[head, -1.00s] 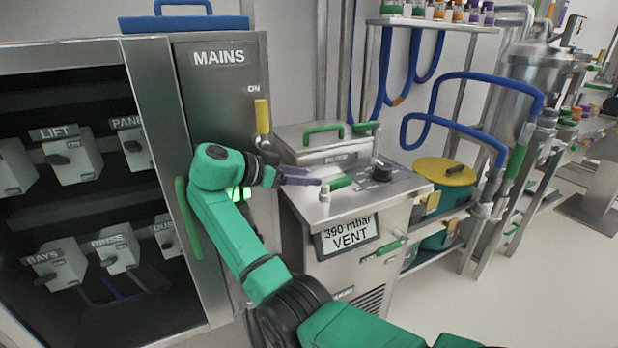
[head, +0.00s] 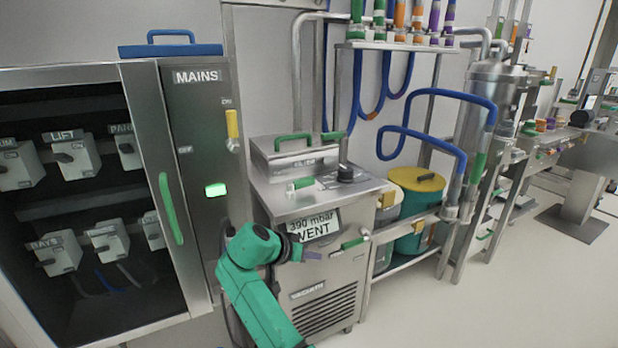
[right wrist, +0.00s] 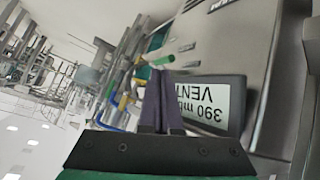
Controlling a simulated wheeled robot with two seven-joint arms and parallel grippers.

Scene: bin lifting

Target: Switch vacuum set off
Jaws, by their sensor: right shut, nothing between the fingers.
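The vacuum set (head: 325,275) is a steel cabinet with a "VACUUM" plate low on its front. Its display (head: 318,222) reads "390 mbar VENT" and shows upside down in the right wrist view (right wrist: 208,105). My right gripper (head: 312,255) is shut and empty, in front of the cabinet just below the display. Its purple fingers (right wrist: 161,98) overlap the display's edge in the wrist view; contact cannot be told. A switch box (head: 20,168) at the left edge has a cut-off label ending in "UM". My left gripper is not in view.
A glass-fronted cabinet (head: 142,130) at left holds several labelled switch boxes. The MAINS panel (head: 196,120) has a yellow handle and a lit green lamp (head: 216,190). Blue hoses and a yellow-lidded bin (head: 418,180) stand at right.

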